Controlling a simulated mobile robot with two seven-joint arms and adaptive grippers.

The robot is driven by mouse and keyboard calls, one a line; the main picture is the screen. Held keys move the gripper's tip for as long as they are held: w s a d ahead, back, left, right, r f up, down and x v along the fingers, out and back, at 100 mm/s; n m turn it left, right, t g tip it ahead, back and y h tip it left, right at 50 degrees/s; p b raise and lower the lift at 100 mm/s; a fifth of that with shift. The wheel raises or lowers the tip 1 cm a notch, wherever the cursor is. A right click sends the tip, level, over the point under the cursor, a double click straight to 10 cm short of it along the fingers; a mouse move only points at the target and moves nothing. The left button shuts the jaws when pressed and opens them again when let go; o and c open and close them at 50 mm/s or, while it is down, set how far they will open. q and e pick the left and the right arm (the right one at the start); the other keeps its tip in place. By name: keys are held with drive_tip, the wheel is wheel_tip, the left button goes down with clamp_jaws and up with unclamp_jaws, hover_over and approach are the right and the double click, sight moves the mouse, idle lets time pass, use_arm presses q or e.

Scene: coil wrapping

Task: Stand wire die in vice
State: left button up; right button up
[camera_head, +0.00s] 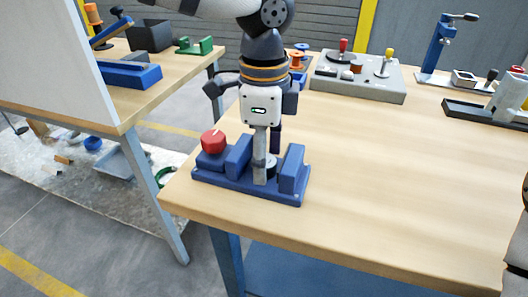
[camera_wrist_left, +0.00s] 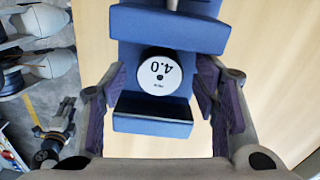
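The blue vice (camera_head: 235,184) with a red knob (camera_head: 212,141) sits at the near left corner of the wooden table. My left gripper (camera_head: 267,163) points straight down over the vice. In the left wrist view its two purple-padded fingers (camera_wrist_left: 160,103) are spread on either side of the die, with gaps between them and it. The die's underside is hidden.
A grey control box (camera_head: 357,82) with red and yellow knobs stands behind the vice. A blue lever tool (camera_head: 438,50) and a dark-based fixture (camera_head: 490,112) are at the back right. The table's middle is clear. A white panel (camera_head: 55,60) stands at the left.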

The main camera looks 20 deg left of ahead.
use_arm(q)
wheel_tip(320, 180, up, 12)
drive_tip(key=shift+r, duration=0.15)
idle(0.3)
